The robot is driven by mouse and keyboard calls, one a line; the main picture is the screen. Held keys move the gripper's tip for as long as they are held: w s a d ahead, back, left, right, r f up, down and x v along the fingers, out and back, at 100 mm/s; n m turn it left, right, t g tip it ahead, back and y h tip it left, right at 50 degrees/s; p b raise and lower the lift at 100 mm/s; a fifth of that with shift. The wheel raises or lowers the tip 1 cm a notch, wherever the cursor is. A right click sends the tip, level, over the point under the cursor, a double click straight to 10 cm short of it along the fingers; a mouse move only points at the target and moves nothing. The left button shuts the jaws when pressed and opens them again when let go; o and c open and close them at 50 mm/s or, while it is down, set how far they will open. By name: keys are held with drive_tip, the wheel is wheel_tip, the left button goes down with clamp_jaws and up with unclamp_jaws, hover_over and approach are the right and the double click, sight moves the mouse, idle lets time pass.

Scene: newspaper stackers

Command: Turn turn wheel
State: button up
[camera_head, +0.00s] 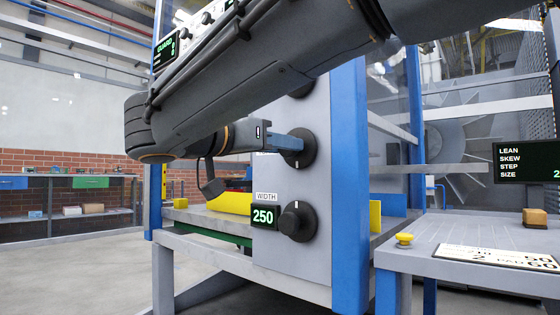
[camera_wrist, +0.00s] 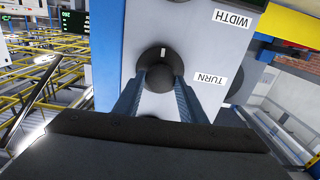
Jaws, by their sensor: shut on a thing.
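The turn wheel is a round dark knob (camera_wrist: 158,57) on a pale grey panel, beside a label reading TURN. A short white mark shows on its face in the wrist view. My gripper (camera_wrist: 164,82) has its two blue fingers closed on the knob's raised middle, one on each side. In the head view my gripper (camera_head: 297,145) reaches the same knob (camera_head: 311,149) from the left, and its label is mostly hidden by the gripper.
Below is a second dark knob (camera_head: 297,221) with a WIDTH label and a green display (camera_head: 264,216) reading 250. A blue post (camera_head: 350,190) stands right of the panel.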

drive_tip(key=shift+a+m+b, duration=0.1)
drive_tip(key=shift+m+b, duration=0.2)
drive_tip(key=o, duration=1.1)
drive_tip(key=shift+c, duration=0.2)
drive_tip(key=p+v, duration=0.3)
drive_tip(key=v, duration=0.4)
drive_tip(key=shift+s+a, duration=0.25)
drive_tip(key=shift+s, duration=0.05)
